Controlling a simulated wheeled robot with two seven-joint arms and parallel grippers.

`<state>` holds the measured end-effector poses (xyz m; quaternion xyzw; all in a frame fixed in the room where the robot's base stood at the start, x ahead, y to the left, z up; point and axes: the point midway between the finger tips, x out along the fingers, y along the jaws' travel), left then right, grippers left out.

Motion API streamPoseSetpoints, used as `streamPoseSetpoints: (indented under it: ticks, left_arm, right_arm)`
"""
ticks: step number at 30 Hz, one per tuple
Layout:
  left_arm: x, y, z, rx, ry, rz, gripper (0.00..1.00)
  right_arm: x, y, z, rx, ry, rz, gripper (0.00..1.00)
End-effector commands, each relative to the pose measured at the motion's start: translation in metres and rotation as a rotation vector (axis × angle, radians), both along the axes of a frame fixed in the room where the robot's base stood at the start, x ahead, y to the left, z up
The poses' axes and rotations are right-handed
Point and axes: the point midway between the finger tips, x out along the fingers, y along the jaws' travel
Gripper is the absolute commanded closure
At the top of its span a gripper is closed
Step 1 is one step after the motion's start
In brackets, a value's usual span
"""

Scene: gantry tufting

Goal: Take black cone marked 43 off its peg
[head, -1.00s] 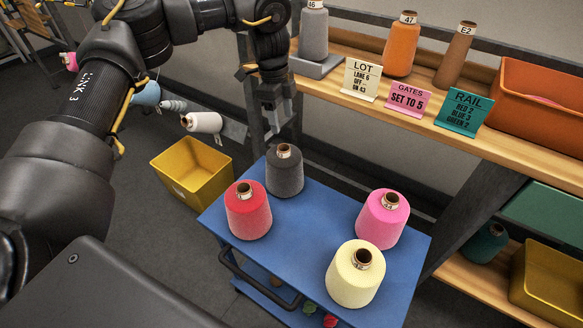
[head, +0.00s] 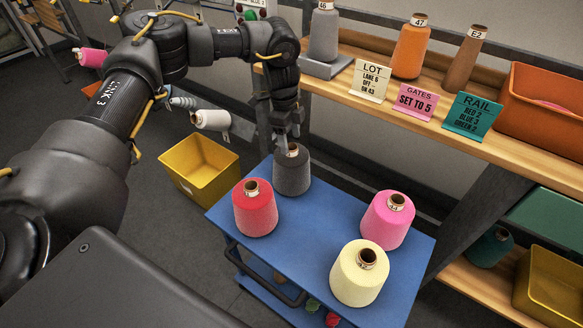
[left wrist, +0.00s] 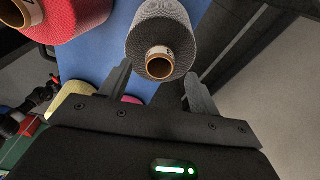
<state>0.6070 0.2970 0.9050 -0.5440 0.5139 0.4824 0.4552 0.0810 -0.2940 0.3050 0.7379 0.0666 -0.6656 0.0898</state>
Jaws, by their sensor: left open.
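The black cone (head: 292,175) stands upright at the far left corner of the blue cart top. Its brown tube end points up, and I cannot read its mark. The cone also shows in the left wrist view (left wrist: 165,30), tube end towards the camera. My left gripper (head: 286,140) is open and empty, just above the cone's top. In the left wrist view its fingers (left wrist: 157,80) lie on either side of the tube end, apart from it. The peg is hidden inside the cone. My right gripper is not in view.
A red cone (head: 255,208) stands close beside the black one. Pink (head: 388,222) and cream (head: 358,275) cones stand farther right on the cart (head: 310,232). A yellow bin (head: 197,170) is on the floor at left. A wooden shelf (head: 450,105) with cones and signs runs behind.

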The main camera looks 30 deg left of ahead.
Motion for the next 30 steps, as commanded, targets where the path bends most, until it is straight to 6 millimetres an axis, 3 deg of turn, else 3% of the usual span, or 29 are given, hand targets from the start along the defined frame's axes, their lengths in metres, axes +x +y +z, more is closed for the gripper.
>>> streamPoseSetpoints:
  ticks: [6, 14, 28, 30]
  left_arm:
    - [-0.001, -0.003, -0.024, 0.001, 0.002, 0.001, 0.38]
    - [0.000, -0.003, -0.026, 0.000, 0.000, 0.001, 0.38]
    - [0.000, -0.003, -0.026, 0.000, 0.000, 0.000, 1.00]
    - [0.000, -0.003, -0.026, 0.000, 0.000, 0.000, 1.00]
  right_arm:
    - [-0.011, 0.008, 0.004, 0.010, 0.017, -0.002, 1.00]
    - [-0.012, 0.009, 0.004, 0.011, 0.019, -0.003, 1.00]
    - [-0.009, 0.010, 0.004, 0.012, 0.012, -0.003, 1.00]
    - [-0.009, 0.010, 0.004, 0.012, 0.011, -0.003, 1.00]
